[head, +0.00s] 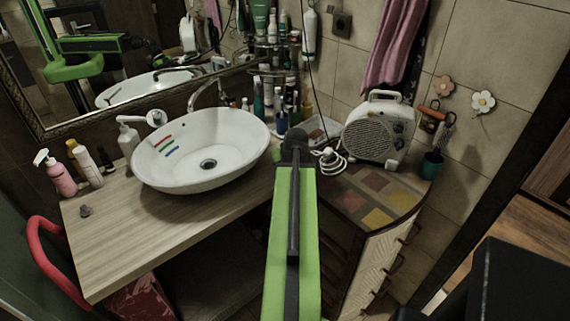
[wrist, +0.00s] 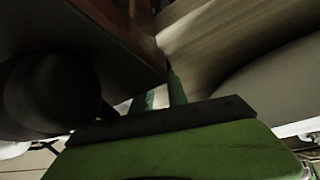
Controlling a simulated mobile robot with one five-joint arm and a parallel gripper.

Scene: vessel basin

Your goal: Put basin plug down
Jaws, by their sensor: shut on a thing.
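My gripper (head: 296,150) is at the far end of my green arm, near the counter's right end and right of the white basin (head: 185,176). It is shut on the basin plug, which my arm mostly hides in the head view. In the wrist view a dark round shape (wrist: 50,95) fills the left side. It is too dark to tell whether this is the plug or part of my gripper. The basin stands on the wooden counter (head: 125,240), with its drain (head: 208,164) at the bottom.
A small grey piece (head: 85,211) lies on the counter's left part. A pink pump bottle (head: 58,175) and other bottles stand behind it. A white heater (head: 378,130) and cable (head: 328,161) are to the right. Bottles crowd the corner. The counter's front left is clear.

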